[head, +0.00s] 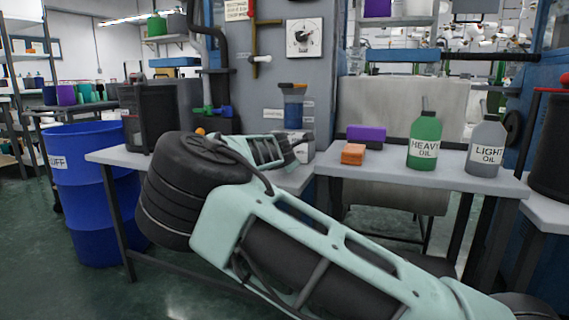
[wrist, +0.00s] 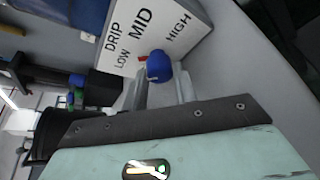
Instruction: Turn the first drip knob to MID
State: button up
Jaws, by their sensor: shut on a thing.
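The drip knob (wrist: 158,66) is blue with a red pointer mark and shows in the wrist view. It stands on a white plate (wrist: 197,45) lettered DRIP, LOW, MID and HIGH. The red mark shows at the knob's left, on the LOW side, nearer to LOW than to MID. My gripper (wrist: 161,80) has its two grey fingers on either side of the knob and is shut on it. In the head view my own arm reaches over the bench and hides the knob and fingertips.
On the right bench (head: 380,177) stand a green HEAVY OIL bottle (head: 424,143), a grey LIGHT OIL bottle (head: 486,148), an orange block (head: 353,154) and a purple block (head: 366,133). A blue barrel (head: 85,190) stands at left. A white dial (head: 304,38) hangs on the grey column.

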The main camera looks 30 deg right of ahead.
jog(key=shift+f, duration=0.1)
dwell(0.4)
jog(key=o, duration=1)
jog(key=shift+p+v, duration=2.45)
jog(key=shift+v, duration=6.25)
jog(key=shift+s+d, duration=0.1)
jog(key=shift+s, duration=0.05)
